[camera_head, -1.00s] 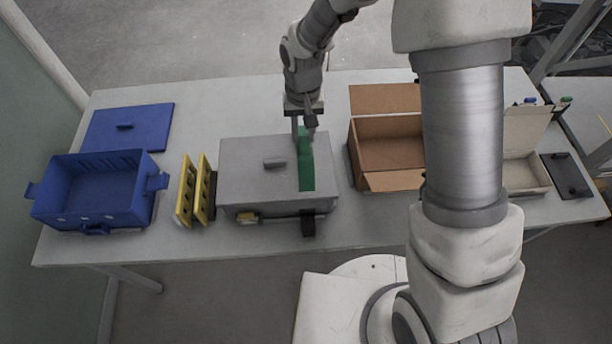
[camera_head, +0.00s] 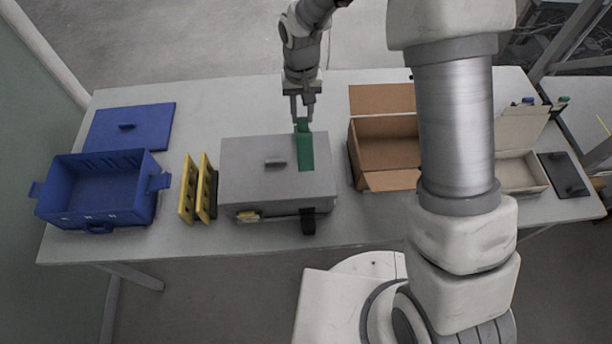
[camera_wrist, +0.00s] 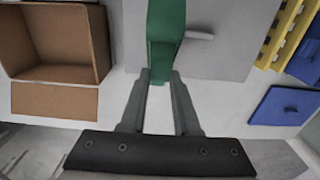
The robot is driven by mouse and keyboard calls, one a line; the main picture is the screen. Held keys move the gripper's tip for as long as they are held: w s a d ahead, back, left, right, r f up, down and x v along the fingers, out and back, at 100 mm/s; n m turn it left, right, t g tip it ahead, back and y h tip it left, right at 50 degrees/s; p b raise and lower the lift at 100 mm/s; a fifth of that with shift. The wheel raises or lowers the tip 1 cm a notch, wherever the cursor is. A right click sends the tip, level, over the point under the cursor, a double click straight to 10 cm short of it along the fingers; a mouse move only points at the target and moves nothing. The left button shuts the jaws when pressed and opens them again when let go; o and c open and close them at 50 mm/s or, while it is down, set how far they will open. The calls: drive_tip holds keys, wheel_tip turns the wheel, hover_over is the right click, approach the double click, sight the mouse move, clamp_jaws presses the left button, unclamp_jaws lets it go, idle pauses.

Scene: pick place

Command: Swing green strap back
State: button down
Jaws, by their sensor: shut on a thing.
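The green strap (camera_head: 306,152) lies over the right part of the grey box's lid, toward its back edge. Its near end stops partway across the lid, and its far end rises to my gripper. The grey box (camera_head: 245,180) is closed, with a small grey handle (camera_head: 275,162) on its lid. My gripper (camera_head: 302,120) is at the back edge of the box, its fingers shut on the strap's far end. In the wrist view the green strap (camera_wrist: 165,25) runs up from between my fingertips (camera_wrist: 160,76).
Yellow racks (camera_head: 197,190) stand just left of the grey box. A blue crate (camera_head: 75,210) and blue lid (camera_head: 128,127) are farther left. An open cardboard box (camera_head: 385,155) stands to the right. A dark buckle piece (camera_head: 308,222) hangs on the grey box's front. The table behind the box is clear.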

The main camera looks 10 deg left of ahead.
drive_tip(key=shift+w+a+r+p, duration=0.1)
drive_tip(key=shift+w+a+r, duration=0.1)
drive_tip(key=shift+w, duration=0.5)
drive_tip(key=shift+w+a+r+p, duration=0.15)
drive_tip(key=shift+w+r, duration=0.05)
drive_tip(key=shift+w, duration=0.45)
drive_tip(key=shift+w+a+r+p, duration=0.1)
drive_tip(key=shift+w+a+r, duration=0.1)
drive_tip(key=shift+w, duration=0.5)
drive_tip(key=shift+w+a+r, duration=0.1)
drive_tip(key=shift+w+a, duration=0.15)
drive_tip(key=shift+w, duration=0.95)
drive_tip(key=shift+w+a, duration=0.25)
drive_tip(key=shift+w, duration=0.9)
drive_tip(key=shift+w+a+f, duration=0.15)
drive_tip(key=shift+w+f, duration=0.05)
drive_tip(key=shift+w, duration=0.55)
drive_tip(key=shift+w+a+f, duration=0.2)
drive_tip(key=shift+w+f, duration=0.05)
drive_tip(key=shift+w, duration=0.5)
drive_tip(key=shift+w+a+f, duration=0.15)
drive_tip(key=shift+w+f, duration=0.05)
drive_tip(key=shift+w, duration=0.55)
